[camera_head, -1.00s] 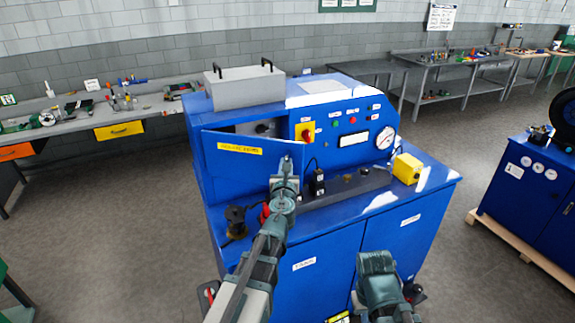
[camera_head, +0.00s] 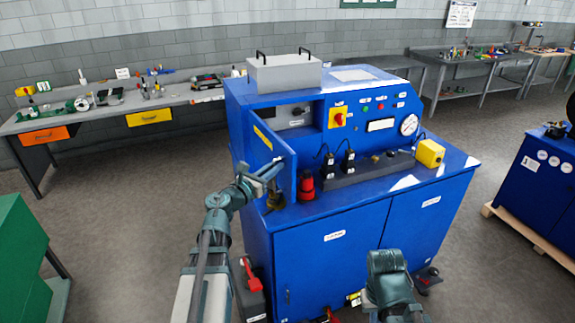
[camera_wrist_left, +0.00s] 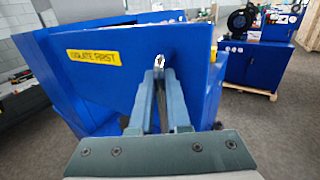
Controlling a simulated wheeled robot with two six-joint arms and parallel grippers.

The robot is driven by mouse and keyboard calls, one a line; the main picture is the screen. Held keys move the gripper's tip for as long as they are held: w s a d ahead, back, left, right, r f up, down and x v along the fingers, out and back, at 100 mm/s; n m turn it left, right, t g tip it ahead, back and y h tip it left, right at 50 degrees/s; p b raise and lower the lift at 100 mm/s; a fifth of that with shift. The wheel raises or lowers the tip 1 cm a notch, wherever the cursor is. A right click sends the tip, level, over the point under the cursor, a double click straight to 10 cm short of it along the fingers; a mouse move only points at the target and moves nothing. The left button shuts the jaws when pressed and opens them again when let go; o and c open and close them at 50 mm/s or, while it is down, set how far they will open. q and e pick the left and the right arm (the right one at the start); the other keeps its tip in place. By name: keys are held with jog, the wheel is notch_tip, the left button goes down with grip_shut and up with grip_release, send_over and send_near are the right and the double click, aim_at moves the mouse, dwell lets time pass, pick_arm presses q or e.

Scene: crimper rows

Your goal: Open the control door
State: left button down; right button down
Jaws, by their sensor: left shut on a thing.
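The control door (camera_head: 284,150) is a blue panel with a yellow label on the blue machine. It stands swung out from the machine front, and a grey recess with a dark knob (camera_head: 297,112) shows behind it. My left gripper (camera_head: 272,171) is at the door's outer face, near its free edge. In the left wrist view, its fingers (camera_wrist_left: 160,68) are shut on a small metal handle (camera_wrist_left: 167,52) on the door (camera_wrist_left: 130,72), right of the label. Part of my right arm shows at the bottom; its fingertips are not in view.
A red-and-black plug (camera_head: 306,186) and black plugs (camera_head: 328,165) stand on the machine's ledge, close to the door. A yellow box (camera_head: 430,153) sits farther right. A dark case with a red handle (camera_head: 249,288) is on the floor. A workbench (camera_head: 90,122) stands back left.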

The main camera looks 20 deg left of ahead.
pick_arm(q)
jog(key=shift+s+a, duration=0.7)
jog(key=shift+a, duration=0.3)
jog(key=shift+s+a, duration=0.65)
jog(key=shift+a, duration=0.3)
jog(key=c, duration=1.2)
grip_release()
jog(key=shift+o, duration=0.2)
pick_arm(e)
jog(key=shift+a, duration=0.1)
